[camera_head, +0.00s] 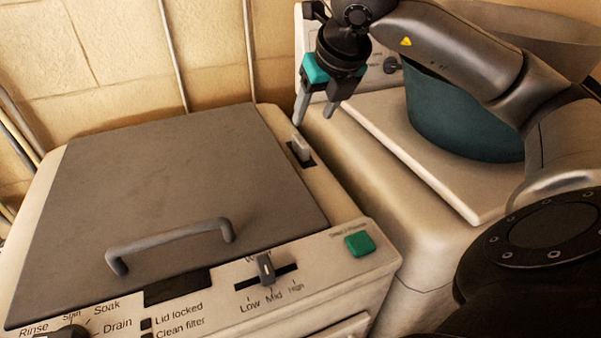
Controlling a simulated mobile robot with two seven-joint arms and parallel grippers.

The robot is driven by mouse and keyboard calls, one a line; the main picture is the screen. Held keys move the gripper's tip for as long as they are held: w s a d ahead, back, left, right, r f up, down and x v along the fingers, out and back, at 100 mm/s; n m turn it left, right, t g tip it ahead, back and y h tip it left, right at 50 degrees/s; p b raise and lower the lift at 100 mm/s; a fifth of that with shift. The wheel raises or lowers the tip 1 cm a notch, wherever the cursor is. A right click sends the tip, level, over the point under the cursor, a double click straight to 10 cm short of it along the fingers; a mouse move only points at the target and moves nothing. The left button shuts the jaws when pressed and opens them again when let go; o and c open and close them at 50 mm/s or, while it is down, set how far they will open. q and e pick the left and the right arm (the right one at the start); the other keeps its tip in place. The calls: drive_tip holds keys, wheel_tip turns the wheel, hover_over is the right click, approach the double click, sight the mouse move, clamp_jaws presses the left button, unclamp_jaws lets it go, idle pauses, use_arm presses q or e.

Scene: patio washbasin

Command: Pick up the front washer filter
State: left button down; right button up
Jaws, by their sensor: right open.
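The washer (70,150) has its grey lid (190,160) shut, with a bar handle on top. A small pale grey tab (301,149) stands in a dark slot on the washer's right rim. I cannot tell for sure whether this tab is the front washer filter. My right gripper (314,114) comes down from above with teal-marked fingers. It is open and looks empty, its fingertips above and just behind the tab in the picture, apart from it. My left gripper is out of view.
The washer's front panel has a slider (265,268), a green button (360,243) and a dial (66,332). To the right stands another pale appliance (400,190) with a teal tub (455,125) on it. Pipes (174,55) run along the brick wall behind.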

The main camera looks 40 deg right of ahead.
sight(302, 142)
drive_tip(key=b+x, duration=0.1)
drive_tip(key=x, duration=1.1)
drive_tip(key=shift+s+d, duration=0.1)
clamp_jaws()
idle(1.0)
